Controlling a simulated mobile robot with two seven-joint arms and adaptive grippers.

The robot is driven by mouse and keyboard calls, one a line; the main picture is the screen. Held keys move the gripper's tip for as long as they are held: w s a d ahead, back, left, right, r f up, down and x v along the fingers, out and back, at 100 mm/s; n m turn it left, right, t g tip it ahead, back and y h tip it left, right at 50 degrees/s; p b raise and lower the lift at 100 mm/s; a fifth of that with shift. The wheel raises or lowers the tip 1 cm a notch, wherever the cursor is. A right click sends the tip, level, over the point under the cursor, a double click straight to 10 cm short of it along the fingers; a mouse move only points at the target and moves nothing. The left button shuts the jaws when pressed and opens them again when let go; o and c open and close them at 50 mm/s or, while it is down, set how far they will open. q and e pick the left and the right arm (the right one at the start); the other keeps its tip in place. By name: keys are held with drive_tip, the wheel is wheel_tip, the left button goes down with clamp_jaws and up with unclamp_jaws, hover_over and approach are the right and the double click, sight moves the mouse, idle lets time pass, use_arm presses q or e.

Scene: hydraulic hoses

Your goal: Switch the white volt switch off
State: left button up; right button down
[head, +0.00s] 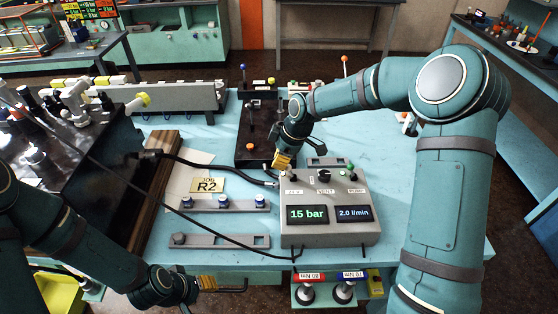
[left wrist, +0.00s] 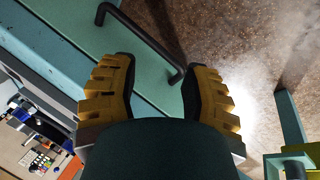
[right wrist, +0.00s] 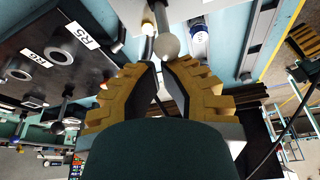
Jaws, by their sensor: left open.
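The grey control box (head: 330,240) stands on the blue bench, with a 24V label at its left, VENT in the middle and PUMP at the right. The white-knobbed volt switch (right wrist: 168,46) shows in the right wrist view, just beyond my fingertips. My right gripper (head: 281,163) is at the box's back left corner, by the 24V label. Its fingers (right wrist: 159,67) are close together with a narrow gap; contact with the knob is unclear. My left gripper (head: 208,283) is open and empty, low at the bench's front edge. It shows wide open in the left wrist view (left wrist: 158,70).
The box displays read 15 bar and 2.0 l/min. A green-knobbed pump switch (head: 349,168) and black vent knob (head: 323,175) sit beside the volt switch. Black hoses (head: 215,167) run left of the box. A rail with fittings (head: 222,206) and a JOB R2 card (head: 207,185) lie nearby.

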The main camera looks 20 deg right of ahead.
drive_tip(key=shift+d, duration=0.15)
drive_tip(key=shift+s+d+r+y+b, duration=0.15)
drive_tip(key=shift+d+y, duration=0.1)
drive_tip(key=shift+y, duration=0.15)
drive_tip(key=shift+s+d+y+b, duration=0.1)
drive_tip(key=shift+d+y+b, duration=0.1)
drive_tip(key=shift+y, duration=0.2)
drive_tip(key=shift+s+d+r+t+y+b, duration=0.15)
drive_tip(key=shift+d+t+y+b, duration=0.55)
drive_tip(key=shift+y, duration=0.4)
drive_tip(key=shift+d+r, duration=0.1)
drive_tip(key=shift+s+d+r+b, duration=0.1)
drive_tip(key=shift+s+d+b, duration=0.05)
drive_tip(key=shift+d+b, duration=0.4)
drive_tip(key=shift+r, duration=0.15)
drive_tip(key=shift+r+p, duration=0.35)
drive_tip(key=shift+r, duration=0.35)
drive_tip(key=shift+a, duration=0.15)
